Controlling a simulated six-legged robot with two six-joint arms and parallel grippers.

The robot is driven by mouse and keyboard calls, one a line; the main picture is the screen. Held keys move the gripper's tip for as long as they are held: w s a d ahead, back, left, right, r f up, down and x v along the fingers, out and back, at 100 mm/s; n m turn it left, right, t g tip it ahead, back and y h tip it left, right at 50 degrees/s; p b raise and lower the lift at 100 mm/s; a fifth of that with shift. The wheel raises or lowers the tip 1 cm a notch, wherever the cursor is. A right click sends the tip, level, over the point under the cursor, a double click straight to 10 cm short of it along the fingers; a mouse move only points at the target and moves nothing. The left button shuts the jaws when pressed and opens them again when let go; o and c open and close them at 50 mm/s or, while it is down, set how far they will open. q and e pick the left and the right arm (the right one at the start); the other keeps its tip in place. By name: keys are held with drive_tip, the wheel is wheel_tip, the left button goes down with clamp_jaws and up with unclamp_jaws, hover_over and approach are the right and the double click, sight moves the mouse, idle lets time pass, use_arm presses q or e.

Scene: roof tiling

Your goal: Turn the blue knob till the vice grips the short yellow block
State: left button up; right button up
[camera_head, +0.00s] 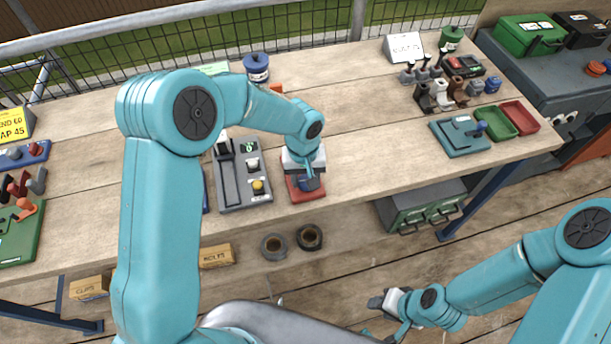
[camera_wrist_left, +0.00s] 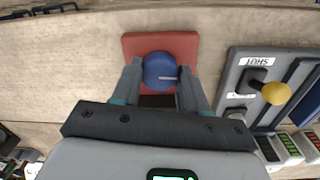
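A round blue knob (camera_wrist_left: 161,72) with a white mark on top sits on a red base (camera_wrist_left: 187,42), seen in the left wrist view. In the head view the red base (camera_head: 301,192) lies at the bench's front edge, right of a grey panel. My left gripper (camera_wrist_left: 160,75) points down with one finger on each side of the knob; both fingers appear to touch it. In the head view my left gripper (camera_head: 308,178) covers most of the knob. I cannot make out vice jaws or a short yellow block there. My right gripper (camera_head: 378,318) is low, off the bench, empty, with its fingers apart.
A grey panel (camera_head: 240,190) with a yellow-topped lever stands close left of the red base. A teal fixture (camera_head: 458,140) with a blue handle, a green tray (camera_head: 497,122) and a red tray (camera_head: 521,117) lie at the right. The bench between is clear.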

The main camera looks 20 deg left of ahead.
sight(303, 181)
use_arm(q)
drive_tip(key=shift+f+m+b, duration=0.2)
drive_tip(key=shift+m+b, duration=0.3)
drive_tip(key=shift+b, duration=0.5)
drive_tip(key=shift+r+m, duration=0.1)
drive_tip(key=shift+m, duration=0.2)
drive_tip(key=shift+r, duration=0.15)
drive_tip(key=o, duration=1.1)
drive_tip(key=shift+c, duration=0.2)
wheel_tip(303, 181, up, 16)
drive_tip(key=shift+a+r+b, duration=0.15)
drive_tip(key=shift+a+b, duration=0.15)
drive_tip(key=shift+b, duration=0.15)
drive_tip(key=shift+s, duration=0.2)
